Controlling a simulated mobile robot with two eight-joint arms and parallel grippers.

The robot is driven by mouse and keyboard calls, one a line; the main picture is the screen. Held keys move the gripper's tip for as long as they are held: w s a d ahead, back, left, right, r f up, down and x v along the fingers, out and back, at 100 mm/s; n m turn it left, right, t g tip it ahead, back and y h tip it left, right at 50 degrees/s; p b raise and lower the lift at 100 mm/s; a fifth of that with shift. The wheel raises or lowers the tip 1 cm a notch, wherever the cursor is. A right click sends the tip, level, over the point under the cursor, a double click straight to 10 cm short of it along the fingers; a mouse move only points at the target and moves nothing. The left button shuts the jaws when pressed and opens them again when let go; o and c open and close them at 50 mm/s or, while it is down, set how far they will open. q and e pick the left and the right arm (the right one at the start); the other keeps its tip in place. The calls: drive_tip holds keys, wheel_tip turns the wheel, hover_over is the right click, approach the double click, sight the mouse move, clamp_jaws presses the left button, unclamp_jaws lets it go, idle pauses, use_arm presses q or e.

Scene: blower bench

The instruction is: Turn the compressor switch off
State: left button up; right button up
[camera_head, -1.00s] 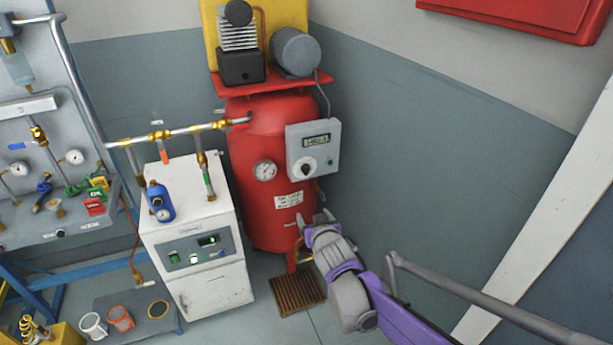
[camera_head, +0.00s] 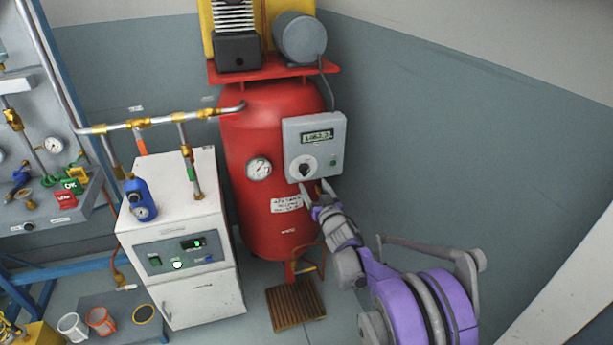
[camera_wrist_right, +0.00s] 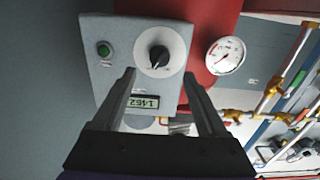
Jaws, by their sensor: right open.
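The compressor is a red upright tank (camera_head: 262,135) with a grey control box (camera_head: 330,135) on its right front. The box has a lit display (camera_head: 317,136), a green button (camera_head: 333,162) and a round white dial with a black rotary knob (camera_head: 304,169). In the wrist view the black knob (camera_wrist_right: 159,57) sits beyond my fingertips, with the green button (camera_wrist_right: 104,49) to its left. My right gripper (camera_head: 318,190) is open and empty just below the box, its fingers pointing up toward the knob. The right gripper (camera_wrist_right: 158,75) also shows in the wrist view, apart from the knob. My left gripper is not in view.
A pressure gauge (camera_head: 259,169) is on the tank's front. A white dryer cabinet (camera_head: 200,295) stands left of the tank, with a pipe (camera_head: 160,122) running above it. A wooden grate (camera_head: 296,304) lies on the floor below. The grey wall (camera_head: 440,150) is close on the right.

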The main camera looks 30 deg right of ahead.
sight(307, 173)
drive_tip(key=b+x, duration=0.1)
drive_tip(key=x, duration=0.6)
drive_tip(key=shift+w+d, duration=0.1)
drive_tip(key=shift+w, duration=0.2)
clamp_jaws()
